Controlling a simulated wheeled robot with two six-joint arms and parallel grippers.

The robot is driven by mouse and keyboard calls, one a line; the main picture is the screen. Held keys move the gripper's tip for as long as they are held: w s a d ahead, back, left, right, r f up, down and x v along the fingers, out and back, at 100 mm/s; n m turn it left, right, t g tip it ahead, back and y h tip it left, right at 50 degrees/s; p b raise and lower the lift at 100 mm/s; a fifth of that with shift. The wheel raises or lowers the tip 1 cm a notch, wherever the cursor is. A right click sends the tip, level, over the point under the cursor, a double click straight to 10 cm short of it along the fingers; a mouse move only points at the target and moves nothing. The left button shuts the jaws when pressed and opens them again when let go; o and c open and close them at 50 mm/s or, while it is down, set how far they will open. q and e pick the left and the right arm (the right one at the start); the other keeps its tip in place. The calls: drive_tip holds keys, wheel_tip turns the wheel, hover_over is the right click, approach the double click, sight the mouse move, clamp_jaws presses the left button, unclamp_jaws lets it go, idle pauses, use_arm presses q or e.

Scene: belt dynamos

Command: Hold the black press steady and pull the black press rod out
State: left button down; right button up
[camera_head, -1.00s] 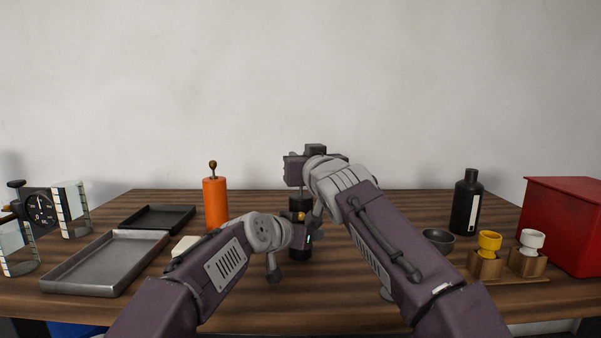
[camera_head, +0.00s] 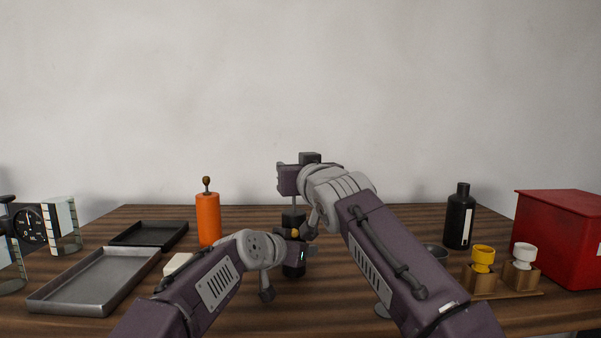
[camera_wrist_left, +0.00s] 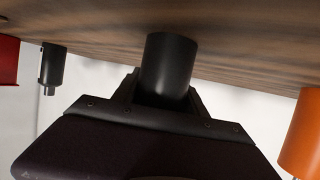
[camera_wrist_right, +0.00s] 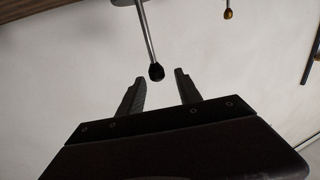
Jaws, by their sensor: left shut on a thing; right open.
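The black press (camera_head: 293,268) stands upright near the middle of the table. In the left wrist view the press (camera_wrist_left: 168,65) is a smooth black cylinder, and my left gripper (camera_wrist_left: 165,88) is shut on it with one finger at each side. A thin metal rod (camera_head: 293,201) rises from the press top. In the right wrist view the press rod (camera_wrist_right: 147,38) ends in a black knob (camera_wrist_right: 156,72). My right gripper (camera_wrist_right: 160,78) is open, with the knob level with the gap between its fingertips. Its fingers are hidden in the head view.

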use_arm(q)
drive_tip(key=shift+f, duration=0.1)
use_arm(e)
drive_tip(key=v, duration=1.1)
drive_tip(key=shift+s, duration=0.1)
use_arm(q)
drive_tip(key=c, duration=0.6)
unclamp_jaws()
drive_tip(key=shift+o, duration=0.2)
